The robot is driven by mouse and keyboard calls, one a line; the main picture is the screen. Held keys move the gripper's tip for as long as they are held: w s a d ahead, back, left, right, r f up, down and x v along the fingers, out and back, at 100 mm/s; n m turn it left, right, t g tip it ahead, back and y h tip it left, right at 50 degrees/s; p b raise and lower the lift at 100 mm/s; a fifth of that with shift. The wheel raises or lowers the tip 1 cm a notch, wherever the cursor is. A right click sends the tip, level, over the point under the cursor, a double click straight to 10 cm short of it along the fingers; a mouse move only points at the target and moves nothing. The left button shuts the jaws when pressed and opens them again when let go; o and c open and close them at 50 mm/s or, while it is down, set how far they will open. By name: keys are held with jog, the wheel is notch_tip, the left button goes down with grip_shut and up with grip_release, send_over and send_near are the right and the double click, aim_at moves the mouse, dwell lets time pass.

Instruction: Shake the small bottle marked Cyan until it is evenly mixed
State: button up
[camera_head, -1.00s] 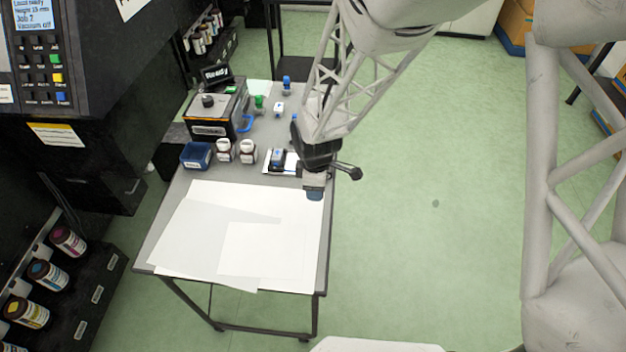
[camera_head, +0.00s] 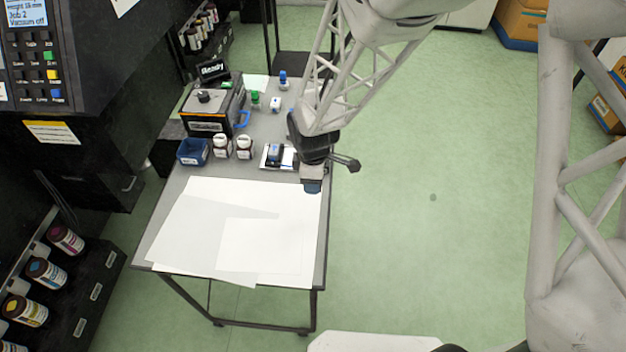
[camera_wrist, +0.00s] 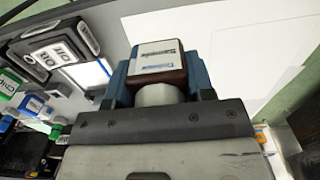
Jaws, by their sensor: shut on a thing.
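My gripper (camera_head: 312,184) is over the right edge of the table, beside the white sheets, with its blue fingertips pointing down in the head view. In the wrist view its blue finger pads are shut on a small dark brown bottle (camera_wrist: 157,60) with a white label and a white cap (camera_wrist: 158,95). The label's print is too blurred to read surely, so I cannot confirm that it says Cyan. The ink inside the bottle is hidden. In the head view the gripper hides the bottle.
Two small white-capped bottles (camera_head: 221,146) (camera_head: 244,147) stand beside a blue bin (camera_head: 193,152). A black device on a white pad (camera_head: 275,155), a boxy machine (camera_head: 211,108) and stamps (camera_head: 275,104) are behind. White sheets (camera_head: 190,235) cover the table's front. Open floor lies right.

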jog(key=shift+r, duration=0.55)
dwell(2.0)
dwell(0.4)
dwell(2.1)
notch_tip(320, 180, up, 6)
jog(key=shift+f, duration=3)
jog(key=shift+f, duration=0.1)
